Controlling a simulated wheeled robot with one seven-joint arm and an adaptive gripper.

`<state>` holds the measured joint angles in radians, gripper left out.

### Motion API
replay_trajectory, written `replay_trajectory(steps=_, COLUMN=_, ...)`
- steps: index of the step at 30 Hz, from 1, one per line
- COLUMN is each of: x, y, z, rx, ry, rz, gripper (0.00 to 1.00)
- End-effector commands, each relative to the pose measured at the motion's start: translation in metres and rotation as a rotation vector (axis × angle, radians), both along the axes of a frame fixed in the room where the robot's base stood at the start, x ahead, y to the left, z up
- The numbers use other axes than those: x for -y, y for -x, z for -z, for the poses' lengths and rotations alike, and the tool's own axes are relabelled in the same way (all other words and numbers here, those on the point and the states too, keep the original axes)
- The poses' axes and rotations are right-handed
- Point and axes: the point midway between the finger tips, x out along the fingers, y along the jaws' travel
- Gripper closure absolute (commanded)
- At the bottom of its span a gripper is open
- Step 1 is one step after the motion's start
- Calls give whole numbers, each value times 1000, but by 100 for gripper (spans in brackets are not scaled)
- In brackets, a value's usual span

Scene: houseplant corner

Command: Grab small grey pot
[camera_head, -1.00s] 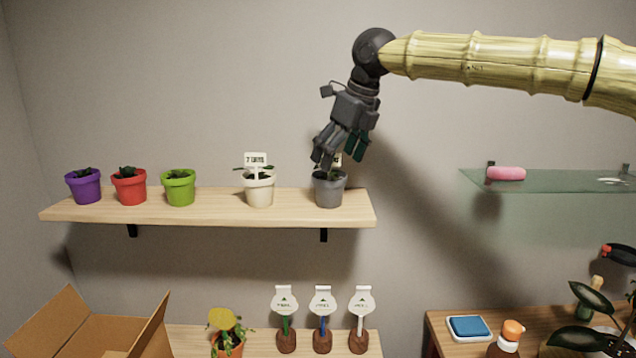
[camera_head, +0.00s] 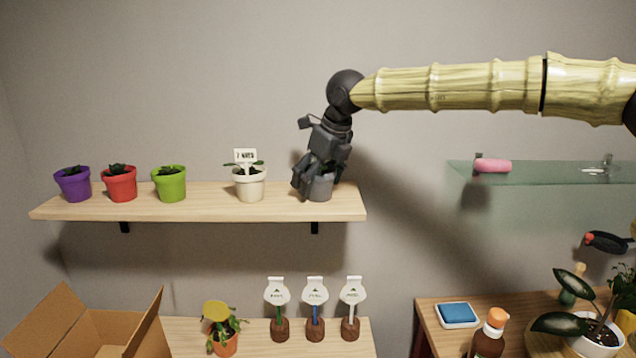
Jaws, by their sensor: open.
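The small grey pot (camera_head: 320,188) stands upright near the right end of the upper wooden shelf (camera_head: 215,208). My gripper (camera_head: 315,180) reaches down over it from above, tilted to the lower left. Its dark fingers are open and are at the pot's level, one on the left side and one near the right side. They hide part of the rim, the plant and its label. Whether the fingers touch the pot cannot be told.
A white pot (camera_head: 250,185) with a label stands left of the grey one; green (camera_head: 170,184), red (camera_head: 120,184) and purple (camera_head: 74,184) pots are further left. A glass shelf (camera_head: 540,176) is at right. A cardboard box (camera_head: 85,325) and labelled stakes (camera_head: 315,305) are below.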

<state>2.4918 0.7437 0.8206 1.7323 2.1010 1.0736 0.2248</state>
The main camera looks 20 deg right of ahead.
Motion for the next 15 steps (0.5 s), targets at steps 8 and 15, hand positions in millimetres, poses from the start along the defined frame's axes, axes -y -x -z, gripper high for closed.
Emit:
replay_trajectory(steps=8, x=-4, y=-8, z=15, rx=-3, ry=-1, rz=-3, gripper=18)
replay_trajectory(steps=15, x=-4, y=-8, z=15, rx=-2, ry=-1, rz=-3, gripper=34)
